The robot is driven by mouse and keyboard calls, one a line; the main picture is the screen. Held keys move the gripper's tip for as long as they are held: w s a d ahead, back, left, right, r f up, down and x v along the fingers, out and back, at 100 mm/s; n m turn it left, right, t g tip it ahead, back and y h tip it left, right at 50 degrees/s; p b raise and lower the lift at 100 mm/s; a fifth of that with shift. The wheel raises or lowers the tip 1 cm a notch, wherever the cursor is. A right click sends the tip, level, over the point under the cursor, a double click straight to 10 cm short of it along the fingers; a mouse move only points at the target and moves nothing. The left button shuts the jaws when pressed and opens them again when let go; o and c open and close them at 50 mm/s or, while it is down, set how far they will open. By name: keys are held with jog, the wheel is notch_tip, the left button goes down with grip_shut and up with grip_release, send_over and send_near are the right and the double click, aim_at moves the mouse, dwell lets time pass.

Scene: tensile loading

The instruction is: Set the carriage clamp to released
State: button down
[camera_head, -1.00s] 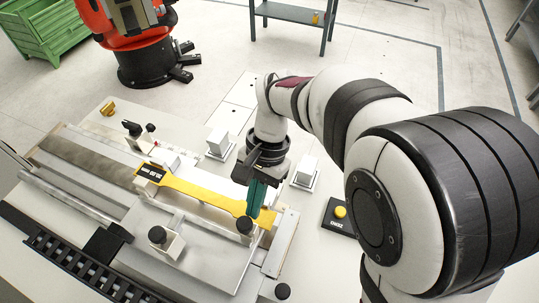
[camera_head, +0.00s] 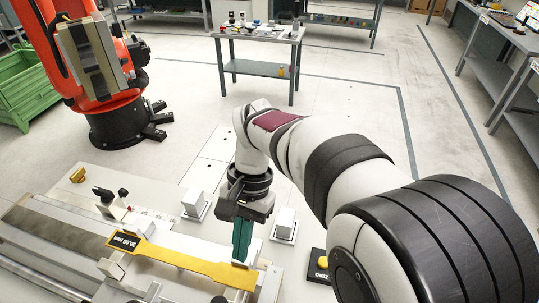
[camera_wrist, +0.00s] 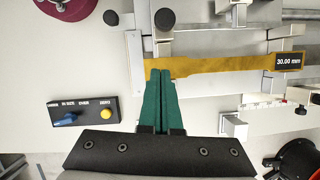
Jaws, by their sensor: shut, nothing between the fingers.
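A black-handled lever (camera_head: 104,194) with a small black knob (camera_head: 123,192) beside it stands on the fixture's far side. They may be the carriage clamp, but I cannot tell its setting. In the wrist view similar black parts show at the right edge (camera_wrist: 300,106). A yellow bar (camera_head: 190,262) lies along the fixture, with a black display (camera_head: 124,240) reading 30.00 mm in the wrist view (camera_wrist: 288,61). My gripper (camera_head: 240,261) has green fingers pressed together, empty, at the bar's right end; the wrist view shows the tips (camera_wrist: 159,72) beside its edge.
White blocks on plates (camera_head: 193,204) (camera_head: 284,224) stand behind the fixture. Black knobs (camera_wrist: 163,18) rise near the bar's end.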

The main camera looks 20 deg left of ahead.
jog(key=v, duration=0.6)
jog(key=s+d+m+t+y, duration=0.15)
jog(key=s+d, duration=0.35)
jog(key=d, duration=0.7)
jog(key=s+d+f+m+t, duration=0.2)
jog(key=s+d+f, duration=0.3)
jog(key=s+d, duration=0.2)
jog(key=shift+s+f, duration=0.2)
jog(key=shift+s, duration=0.5)
